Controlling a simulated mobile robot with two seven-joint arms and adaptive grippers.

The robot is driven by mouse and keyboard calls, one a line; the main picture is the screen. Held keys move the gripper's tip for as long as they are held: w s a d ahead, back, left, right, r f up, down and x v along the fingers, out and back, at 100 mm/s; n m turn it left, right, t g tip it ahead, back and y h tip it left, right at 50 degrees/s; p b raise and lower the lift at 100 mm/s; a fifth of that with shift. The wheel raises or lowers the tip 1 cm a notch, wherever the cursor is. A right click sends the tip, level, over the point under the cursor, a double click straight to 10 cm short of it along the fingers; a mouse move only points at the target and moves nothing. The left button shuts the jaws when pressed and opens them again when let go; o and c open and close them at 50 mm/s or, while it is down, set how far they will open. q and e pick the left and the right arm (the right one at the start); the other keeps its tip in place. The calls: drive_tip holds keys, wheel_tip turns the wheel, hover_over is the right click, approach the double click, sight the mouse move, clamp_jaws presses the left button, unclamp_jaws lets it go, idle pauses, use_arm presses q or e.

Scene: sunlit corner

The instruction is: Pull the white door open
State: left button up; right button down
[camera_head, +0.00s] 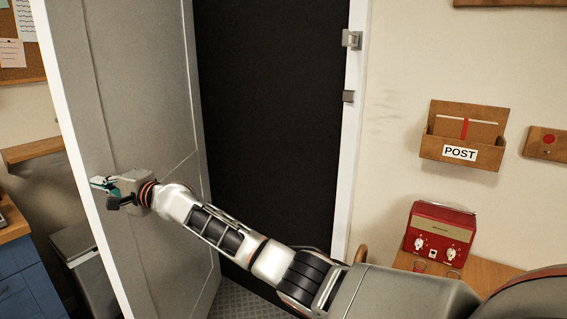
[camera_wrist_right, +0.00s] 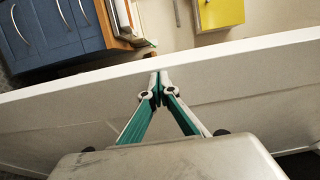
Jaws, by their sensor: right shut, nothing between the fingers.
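The white door (camera_head: 140,80) stands wide open, swung out to the left of the dark doorway (camera_head: 270,130). Its face looks grey in shade, and its pale free edge (camera_head: 75,150) is nearest the left. My right gripper (camera_head: 97,184) is in front of the door face near that edge, shut and empty. No handle shows. My left gripper is not in view.
A blue cabinet (camera_head: 30,290) and a grey bin (camera_head: 80,250) stand beyond the door at left. At right, a red radio-like box (camera_head: 438,238) is on a wooden table (camera_head: 490,272), below a wooden post holder (camera_head: 462,135). The doorway is unobstructed in its upper part.

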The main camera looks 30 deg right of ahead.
sight(88, 182)
drive_tip(key=shift+m+t+h, duration=0.3)
drive_tip(key=shift+w+a, duration=0.6)
drive_tip(key=shift+a, duration=0.25)
drive_tip(key=shift+w+a, duration=0.55)
drive_tip(key=shift+a, duration=0.3)
drive_tip(key=shift+d, duration=0.1)
